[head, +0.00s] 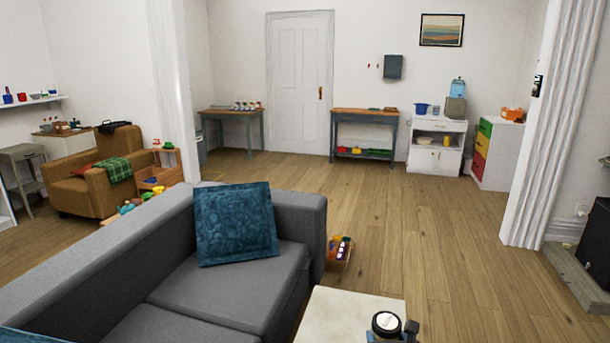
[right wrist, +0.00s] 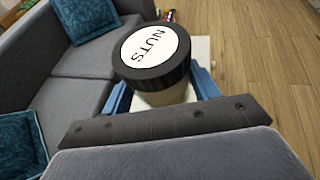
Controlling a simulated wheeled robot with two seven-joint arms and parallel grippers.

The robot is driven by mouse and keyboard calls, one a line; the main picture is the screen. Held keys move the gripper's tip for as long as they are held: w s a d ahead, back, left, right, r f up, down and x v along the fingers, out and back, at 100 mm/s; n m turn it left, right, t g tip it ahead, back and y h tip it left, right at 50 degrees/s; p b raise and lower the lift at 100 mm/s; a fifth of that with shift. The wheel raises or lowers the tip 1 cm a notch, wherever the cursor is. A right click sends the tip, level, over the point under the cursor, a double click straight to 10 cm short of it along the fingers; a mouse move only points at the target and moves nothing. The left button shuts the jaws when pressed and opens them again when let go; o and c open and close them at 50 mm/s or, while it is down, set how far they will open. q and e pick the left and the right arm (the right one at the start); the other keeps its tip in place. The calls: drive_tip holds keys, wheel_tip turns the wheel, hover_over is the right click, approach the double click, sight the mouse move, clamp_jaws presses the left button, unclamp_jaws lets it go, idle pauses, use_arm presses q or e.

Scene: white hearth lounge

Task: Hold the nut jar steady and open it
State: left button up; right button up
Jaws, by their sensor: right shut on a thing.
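The nut jar (right wrist: 155,88) shows from above in the right wrist view, with a black-rimmed lid (right wrist: 152,50) and a white label reading NUTS. The lid is on the jar. In the head view the jar's lid (head: 386,323) shows at the bottom edge, over the near part of a pale table; the lower jar is cut off. My right gripper (right wrist: 165,92) is shut on the jar, with a blue finger on each side below the lid. It also shows partly in the head view (head: 393,337). My left gripper is not in view.
A pale table top (head: 340,310) lies under and left of the jar. A grey sofa (head: 200,285) with a teal cushion (head: 235,222) stands to its left. A small crate of coloured things (head: 340,250) sits on the floor behind the table. The wooden floor to the right is clear.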

drive_tip(key=shift+s+d+f+p, duration=0.5)
drive_tip(key=shift+s+f+p, duration=0.1)
drive_tip(key=shift+s, duration=0.25)
drive_tip(key=shift+s+f+p, duration=0.35)
drive_tip(key=shift+s+f, duration=0.15)
drive_tip(key=shift+s, duration=0.15)
